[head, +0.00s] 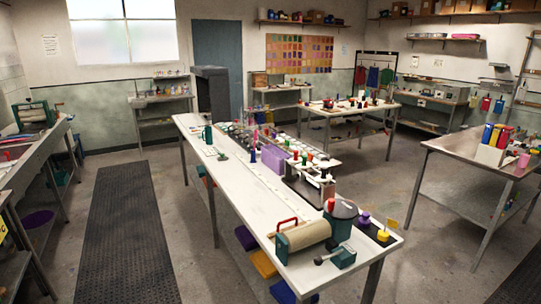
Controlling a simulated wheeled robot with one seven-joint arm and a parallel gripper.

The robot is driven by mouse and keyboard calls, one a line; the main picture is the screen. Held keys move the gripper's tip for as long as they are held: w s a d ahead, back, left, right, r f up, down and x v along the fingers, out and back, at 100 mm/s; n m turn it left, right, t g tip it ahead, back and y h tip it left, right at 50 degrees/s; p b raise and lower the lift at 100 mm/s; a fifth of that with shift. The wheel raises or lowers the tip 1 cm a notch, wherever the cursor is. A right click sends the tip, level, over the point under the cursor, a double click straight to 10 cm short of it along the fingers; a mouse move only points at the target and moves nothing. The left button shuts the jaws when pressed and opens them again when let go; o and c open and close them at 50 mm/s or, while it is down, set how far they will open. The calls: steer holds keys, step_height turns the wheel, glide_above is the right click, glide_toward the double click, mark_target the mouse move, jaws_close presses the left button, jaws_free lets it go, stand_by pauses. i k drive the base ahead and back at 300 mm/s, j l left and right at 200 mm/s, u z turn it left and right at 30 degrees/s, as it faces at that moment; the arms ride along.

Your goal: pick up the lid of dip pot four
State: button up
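My gripper and arm are not in view. No dip pot can be made out by number, so I cannot tell which is dip pot four or where its lid is. On the long white table (200,133), a dark rack (304,188) holds small pots with coloured tops. A row of small white-topped containers (303,151) stands behind it.
A beige roller (302,236) with a red handle lies at the table's front end. A purple box (272,159) stands mid-table. A metal table (465,152) with coloured bottles stands right. Floor with a dark mat (125,235) is open on the left.

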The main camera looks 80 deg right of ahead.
mark_target(222, 158)
steer(key=i+l+z, duration=0.55)
steer(key=i+z, duration=0.25)
steer(key=i, duration=0.15)
steer(key=i+z, duration=0.4)
steer(key=i, duration=0.15)
steer(key=i+j+z, duration=0.1)
steer(key=i+z, duration=0.45)
steer(key=i, duration=0.4)
steer(key=i+z, duration=0.15)
steer(key=i, duration=0.35)
steer(key=i+j+z, duration=0.15)
steer(key=i, duration=0.4)
steer(key=i+j+z, duration=0.15)
steer(key=i, duration=0.35)
steer(key=i+l+z, duration=0.1)
steer(key=i, duration=0.25)
steer(key=i+l, duration=0.3)
steer(key=i+z, duration=0.05)
